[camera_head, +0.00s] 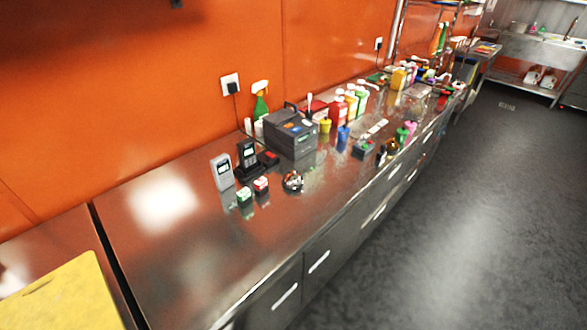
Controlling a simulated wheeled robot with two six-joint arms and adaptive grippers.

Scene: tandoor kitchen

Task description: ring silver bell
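A small round silver bell (292,181) stands on the steel counter (215,255), near its front edge. It is to the right of two small boxes, one with a red top and one with a green top. Nothing covers it. Neither of my grippers shows in the head view, so where they are relative to the bell cannot be seen.
Beside the bell are a red-topped box (261,185), a green-topped box (244,196), a grey handheld device (222,171) and a black phone (247,155). A dark printer-like machine (291,133) stands behind. A yellow board (62,296) lies front left. The counter's left part is clear.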

